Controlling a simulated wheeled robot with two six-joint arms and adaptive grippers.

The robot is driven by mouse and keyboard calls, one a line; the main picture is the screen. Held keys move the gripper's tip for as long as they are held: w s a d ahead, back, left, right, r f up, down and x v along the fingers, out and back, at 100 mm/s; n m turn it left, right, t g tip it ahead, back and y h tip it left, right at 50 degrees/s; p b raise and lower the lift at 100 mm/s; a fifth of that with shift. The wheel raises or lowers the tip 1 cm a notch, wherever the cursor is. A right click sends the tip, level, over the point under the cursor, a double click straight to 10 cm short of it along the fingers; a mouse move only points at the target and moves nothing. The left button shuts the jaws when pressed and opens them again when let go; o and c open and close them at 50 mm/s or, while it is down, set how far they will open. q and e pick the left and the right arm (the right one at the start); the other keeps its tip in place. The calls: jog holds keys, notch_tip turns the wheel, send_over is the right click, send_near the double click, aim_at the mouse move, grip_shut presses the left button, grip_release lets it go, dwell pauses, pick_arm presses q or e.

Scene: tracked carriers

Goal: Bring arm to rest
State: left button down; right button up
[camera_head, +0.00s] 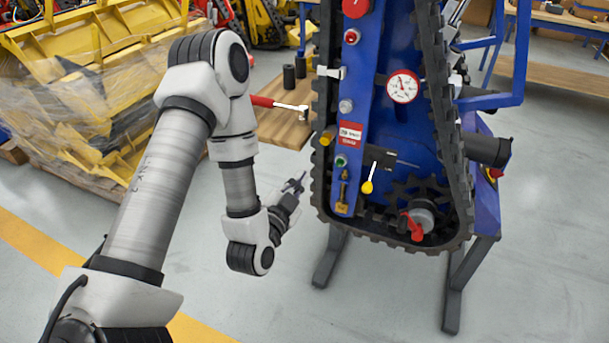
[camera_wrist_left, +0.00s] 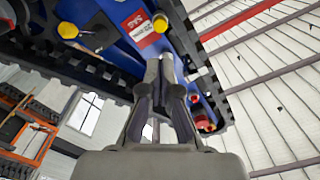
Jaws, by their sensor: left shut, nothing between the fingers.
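My left arm comes in from the left in the head view and bends down at its wrist. My left gripper (camera_head: 297,184) is shut and empty, to the left of the blue tracked carrier (camera_head: 375,60) and apart from it as far as I can see. In the left wrist view the closed fingers (camera_wrist_left: 167,68) point up toward the carrier's blue panel (camera_wrist_left: 118,42), with its red label (camera_wrist_left: 135,22) and a yellow knob (camera_wrist_left: 160,22) near them. My right gripper is in neither view.
The carrier has a black rubber track (camera_head: 442,110), a gauge (camera_head: 402,87), a yellow-tipped lever (camera_head: 367,187) and a red handle (camera_head: 413,226). A wooden table (camera_head: 283,128) with a red-handled hammer (camera_head: 277,104) stands behind my arm. Yellow frames (camera_head: 85,35) stand left. Front floor is clear.

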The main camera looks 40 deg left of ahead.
pick_arm(q)
jog(key=s+d+f+m+g+h+p, duration=0.2)
jog(key=s+d+f+g+h+p, duration=0.3)
jog(key=s+d+f+g+p, duration=0.4)
jog(key=s+d+f+n+g, duration=0.1)
jog(key=s+f+n+g, duration=0.2)
jog(key=s, duration=0.5)
jog(key=s+d+f+n+g+p, duration=0.1)
jog(key=s+f+n+g, duration=0.2)
jog(key=s+f+g, duration=0.2)
jog(key=s, duration=0.2)
jog(key=shift+s+f+n+y, duration=0.3)
jog(key=shift+s+f+n, duration=0.1)
jog(key=shift+a, duration=0.1)
